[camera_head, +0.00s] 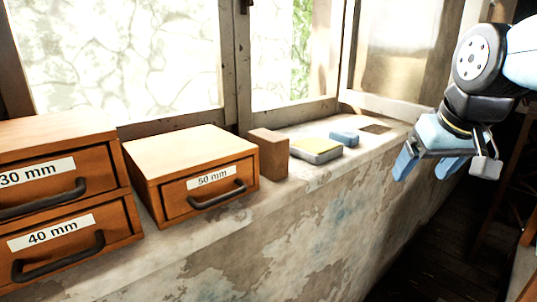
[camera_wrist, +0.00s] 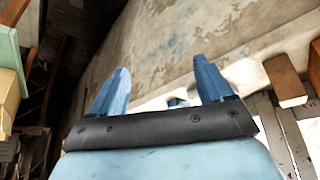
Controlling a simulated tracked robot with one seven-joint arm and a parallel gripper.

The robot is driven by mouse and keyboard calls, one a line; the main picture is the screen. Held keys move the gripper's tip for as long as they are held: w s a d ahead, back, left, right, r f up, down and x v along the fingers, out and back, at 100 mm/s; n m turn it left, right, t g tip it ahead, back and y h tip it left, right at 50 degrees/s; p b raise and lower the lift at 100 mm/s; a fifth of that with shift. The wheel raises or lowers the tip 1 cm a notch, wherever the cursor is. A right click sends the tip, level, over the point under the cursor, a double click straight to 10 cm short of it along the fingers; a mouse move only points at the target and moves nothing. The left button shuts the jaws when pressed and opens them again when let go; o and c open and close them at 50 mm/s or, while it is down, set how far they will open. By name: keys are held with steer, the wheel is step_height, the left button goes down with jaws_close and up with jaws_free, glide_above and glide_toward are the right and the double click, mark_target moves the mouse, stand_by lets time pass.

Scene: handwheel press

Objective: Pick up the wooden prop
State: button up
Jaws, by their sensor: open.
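The wooden prop looks to be the plain brown block (camera_head: 268,153) standing upright on the window ledge, at the right side of the 50 mm drawer box. A brown block at the right of the wrist view (camera_wrist: 285,82) looks like the same one. My gripper (camera_head: 427,167) is open and empty at the upper right of the head view, well to the right of the block and apart from it. In the wrist view my gripper's two blue fingers (camera_wrist: 161,72) are spread with nothing between them.
The 50 mm drawer box (camera_head: 200,172) stands left of the block, with drawers marked 30 mm and 40 mm (camera_head: 62,227) further left. A yellow-topped grey piece (camera_head: 316,150) and a blue piece (camera_head: 344,138) lie right of it. Window frames (camera_head: 230,60) stand behind.

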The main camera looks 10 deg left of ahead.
steer(key=w+a+r+n, duration=0.1)
steer(key=w+a, duration=0.1)
steer(key=a, duration=0.1)
steer(key=w+a+r+n+y, duration=0.1)
steer(key=w+a+r, duration=0.1)
steer(key=a, duration=0.2)
steer(key=w+a+r+n, duration=0.1)
steer(key=w+a+r, duration=0.1)
steer(key=a, duration=0.2)
steer(key=shift+w+r+n+g, duration=0.2)
steer(key=shift+n+g, duration=0.1)
steer(key=shift+g, duration=0.1)
steer(key=n+g+y, duration=0.2)
steer(key=n, duration=0.2)
glide_toward(270, 135)
steer(key=x, duration=0.8)
steer(key=shift+d+f, duration=0.1)
steer(key=shift+d, duration=0.15)
steer(key=x, duration=0.4)
steer(key=shift+w+a, duration=0.25)
steer(key=shift+a, duration=0.1)
steer(key=shift+w+a+f, duration=0.1)
steer(key=shift+a+f, duration=0.05)
steer(key=shift+f, duration=0.35)
steer(key=shift+f, duration=0.25)
steer(key=c, duration=1.2)
